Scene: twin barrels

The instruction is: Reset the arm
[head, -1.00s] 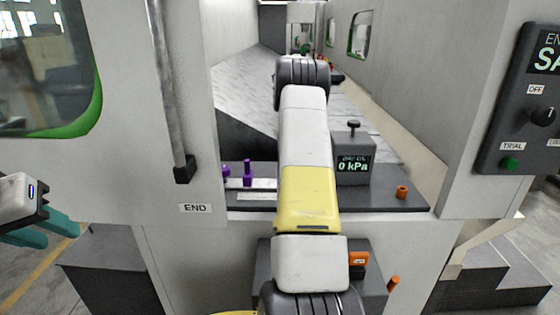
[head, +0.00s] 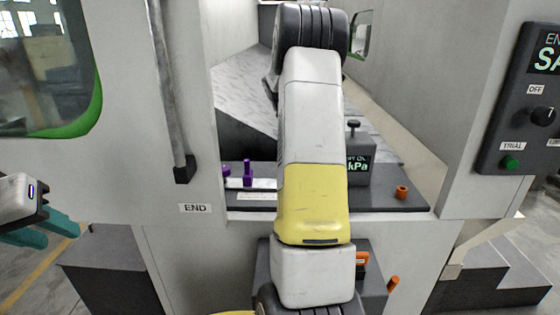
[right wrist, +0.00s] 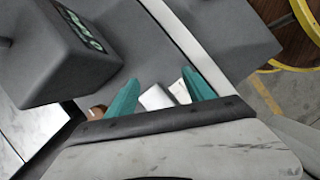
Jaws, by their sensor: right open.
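My right arm (head: 312,150) reaches forward through the middle of the head view, its yellow and white links over the machine's opening. Its gripper is hidden in the head view. In the right wrist view my right gripper (right wrist: 161,97) shows two teal fingers, apart and with nothing held between them. My left gripper (head: 45,230) is at the left edge of the head view, only partly in frame, with teal fingers; I cannot tell if it is open.
A grey gauge box (head: 358,165) stands on the dark shelf (head: 395,200) beside my right arm; it also shows in the right wrist view (right wrist: 62,55). Purple pegs (head: 247,172) and an orange piece (head: 402,191) stand there too. A control panel (head: 525,100) is at right.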

